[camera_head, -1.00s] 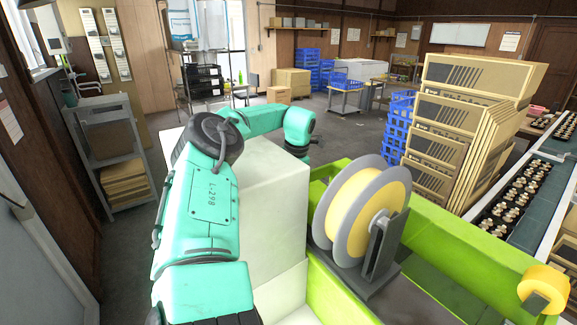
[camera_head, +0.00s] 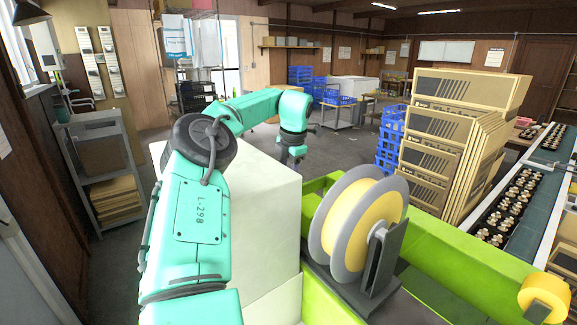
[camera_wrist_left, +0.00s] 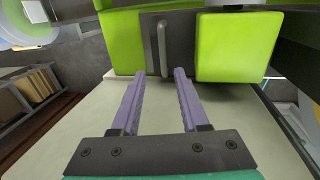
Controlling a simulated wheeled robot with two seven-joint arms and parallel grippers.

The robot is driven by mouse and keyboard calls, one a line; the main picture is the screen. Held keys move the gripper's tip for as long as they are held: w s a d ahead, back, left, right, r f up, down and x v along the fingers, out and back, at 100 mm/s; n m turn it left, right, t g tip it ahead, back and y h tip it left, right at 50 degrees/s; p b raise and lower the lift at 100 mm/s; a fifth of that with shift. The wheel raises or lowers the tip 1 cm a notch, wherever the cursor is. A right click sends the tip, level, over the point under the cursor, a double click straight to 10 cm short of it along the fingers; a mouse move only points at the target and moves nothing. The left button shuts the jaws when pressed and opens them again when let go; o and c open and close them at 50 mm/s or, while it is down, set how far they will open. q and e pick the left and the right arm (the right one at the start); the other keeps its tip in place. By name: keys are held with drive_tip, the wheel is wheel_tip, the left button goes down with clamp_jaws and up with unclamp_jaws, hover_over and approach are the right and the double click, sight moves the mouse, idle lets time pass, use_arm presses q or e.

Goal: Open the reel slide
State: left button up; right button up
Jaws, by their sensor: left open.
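The reel slide shows in the left wrist view as a dark plate (camera_wrist_left: 151,28) with an upright grey bar handle (camera_wrist_left: 162,48), set between green machine parts. My left gripper (camera_wrist_left: 159,74) is open and empty. Its two purple fingers point at the plate, one on each side of the handle's line, with the handle just beyond the tips; contact cannot be told. In the head view, a yellow reel with grey flanges (camera_head: 352,221) stands on a dark bracket (camera_head: 378,262). My left arm reaches past the white block, and the fingers are hidden there. My right gripper is not in view.
A large white block (camera_head: 262,205) stands between my left arm and the green machine (camera_head: 455,240). A smaller yellow roll (camera_head: 542,290) is at the machine's right end. Stacked cartons (camera_head: 440,150) and a conveyor with mushroom trays (camera_head: 510,205) lie beyond. Open floor is behind.

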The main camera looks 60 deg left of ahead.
use_arm(q)
wheel_tip(320, 180, up, 7)
drive_tip(key=d, duration=0.1)
drive_tip(key=shift+d+r, duration=0.15)
drive_tip(key=shift+d, duration=0.1)
drive_tip(key=shift+w, duration=0.1)
